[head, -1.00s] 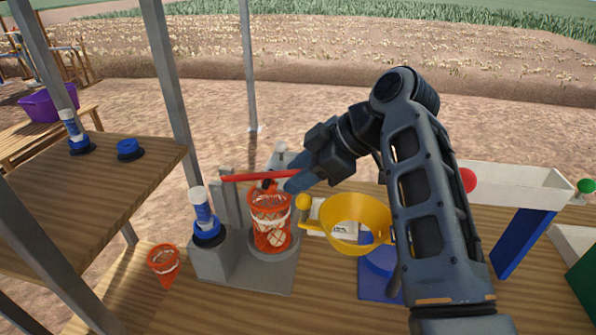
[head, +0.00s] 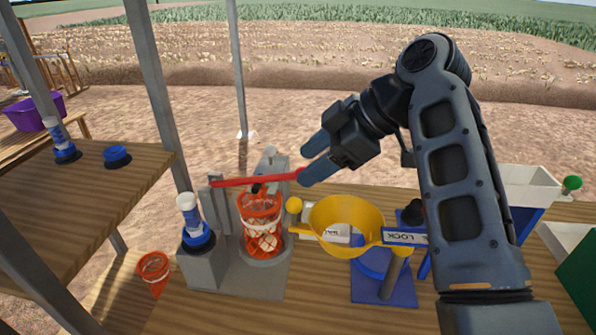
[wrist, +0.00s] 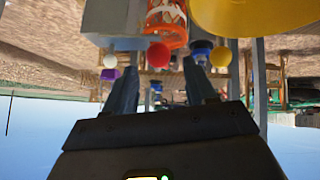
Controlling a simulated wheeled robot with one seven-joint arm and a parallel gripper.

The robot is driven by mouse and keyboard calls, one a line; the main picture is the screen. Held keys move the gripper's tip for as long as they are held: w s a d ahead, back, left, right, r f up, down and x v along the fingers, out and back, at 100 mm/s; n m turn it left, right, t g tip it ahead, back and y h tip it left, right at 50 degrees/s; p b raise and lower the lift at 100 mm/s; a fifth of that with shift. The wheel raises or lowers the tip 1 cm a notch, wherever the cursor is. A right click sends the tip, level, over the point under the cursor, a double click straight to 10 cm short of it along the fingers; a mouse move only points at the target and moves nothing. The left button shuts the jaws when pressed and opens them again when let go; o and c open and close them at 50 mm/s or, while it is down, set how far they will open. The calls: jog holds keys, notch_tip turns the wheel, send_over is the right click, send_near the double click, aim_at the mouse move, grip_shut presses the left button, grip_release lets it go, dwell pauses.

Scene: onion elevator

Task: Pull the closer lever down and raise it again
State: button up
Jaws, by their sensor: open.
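The red closer lever (head: 255,181) runs nearly level, its right end slightly higher, above an orange-red net bag (head: 262,225) on a grey stand (head: 225,278). My gripper (head: 305,164) is open at the lever's right end; the fingers partly hide that end in the head view. In the wrist view, the lever's red ball knob (wrist: 158,54) shows between and just beyond the spread fingers of my gripper (wrist: 162,75). I cannot tell whether a finger touches it. The net bag also shows beyond the knob in the wrist view (wrist: 167,22).
A yellow funnel (head: 345,228) stands close right of the net bag, with a blue stand (head: 385,290) below it. A blue-and-white spool (head: 197,232) stands on the grey stand's left. A second red net cone (head: 154,270) is at lower left. A wooden shelf (head: 60,215) fills the left.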

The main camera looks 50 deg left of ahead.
jog(key=shift+v, duration=0.9)
jog(key=shift+c, duration=0.5)
